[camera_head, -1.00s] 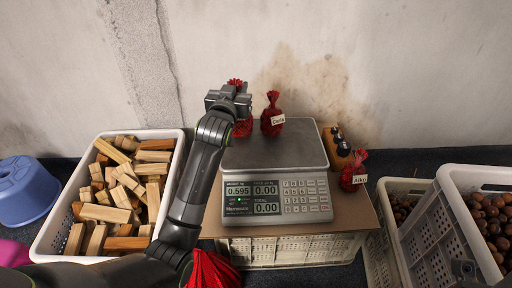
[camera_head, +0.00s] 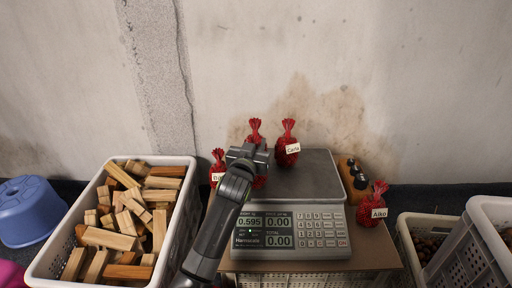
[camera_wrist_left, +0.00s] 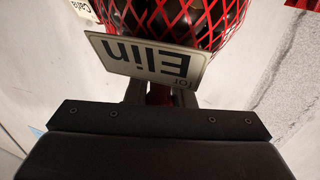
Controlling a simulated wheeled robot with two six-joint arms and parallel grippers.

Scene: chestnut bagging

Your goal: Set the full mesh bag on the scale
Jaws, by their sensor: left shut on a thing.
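My left gripper (camera_head: 247,156) is at the scale's back left corner. It is shut on a red mesh bag (camera_head: 255,131), whose top shows behind it and whose lower part is mostly hidden. In the left wrist view the filled mesh (camera_wrist_left: 190,18) carries a tag (camera_wrist_left: 150,58) reading "Elin". The scale (camera_head: 318,183) has a grey platform and a display (camera_head: 264,229) reading 0.595. I cannot tell whether the held bag touches the platform. The bag tagged "Carla" (camera_head: 286,146) stands at the platform's back edge, on or behind it. My right gripper is not in view.
Another red bag (camera_head: 217,158) stands left of the scale; the "Aiko" bag (camera_head: 378,190) stands right of it. A wooden weight block (camera_head: 349,186) sits behind that one. A crate of wood (camera_head: 190,176) is left, chestnut crates (camera_head: 487,207) right. The platform's front right is clear.

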